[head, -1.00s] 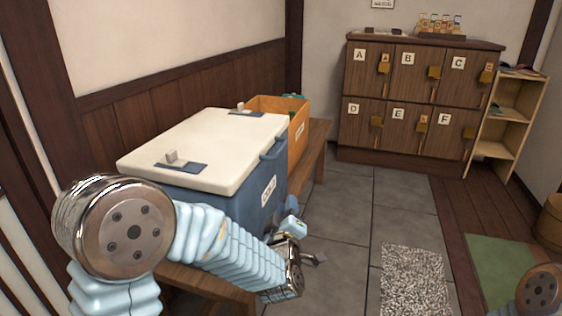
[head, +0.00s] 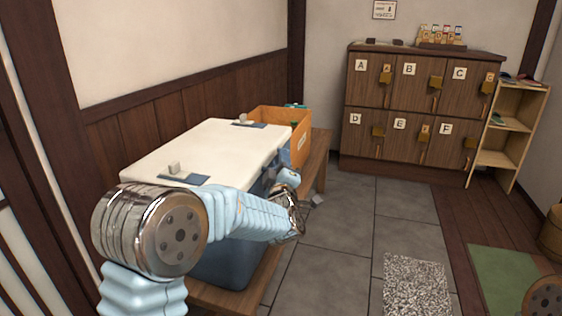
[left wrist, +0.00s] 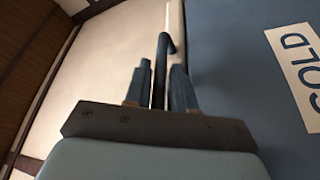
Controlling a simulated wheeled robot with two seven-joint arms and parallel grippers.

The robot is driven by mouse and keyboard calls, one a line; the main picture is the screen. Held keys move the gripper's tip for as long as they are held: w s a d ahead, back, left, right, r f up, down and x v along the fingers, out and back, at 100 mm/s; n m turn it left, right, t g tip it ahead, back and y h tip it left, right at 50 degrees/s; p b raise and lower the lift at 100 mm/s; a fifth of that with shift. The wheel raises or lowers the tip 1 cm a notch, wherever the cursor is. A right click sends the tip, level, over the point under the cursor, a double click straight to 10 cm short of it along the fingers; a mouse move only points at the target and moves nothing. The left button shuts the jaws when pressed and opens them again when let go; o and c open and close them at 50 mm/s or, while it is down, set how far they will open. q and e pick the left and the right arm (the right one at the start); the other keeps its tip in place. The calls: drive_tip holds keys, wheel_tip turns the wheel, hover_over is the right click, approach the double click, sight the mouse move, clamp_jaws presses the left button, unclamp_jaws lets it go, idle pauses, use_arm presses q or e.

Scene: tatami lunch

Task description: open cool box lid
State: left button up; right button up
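The cool box (head: 222,266) is blue with a cream lid (head: 205,148), which lies flat and closed on it. In the left wrist view, the lid (left wrist: 110,70) is at the left and the blue front (left wrist: 235,75) with a COLD label (left wrist: 297,62) at the right. My left gripper (left wrist: 161,82) is open, with the dark lid handle (left wrist: 164,42) between its fingers and a visible gap beside the left finger. In the head view, my left arm hides much of the box front, and the fingertips are hard to make out. My right gripper is out of view.
The box stands on a wooden bench (head: 318,165) along the wall, with an orange crate (head: 297,143) just behind it. Lettered lockers (head: 420,105) and an open shelf (head: 506,128) stand at the back. Grey floor tiles (head: 345,225) right of the bench are clear.

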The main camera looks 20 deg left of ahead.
use_arm(q)
drive_tip(key=shift+w, duration=0.1)
clamp_jaws()
drive_tip(key=shift+r, duration=0.1)
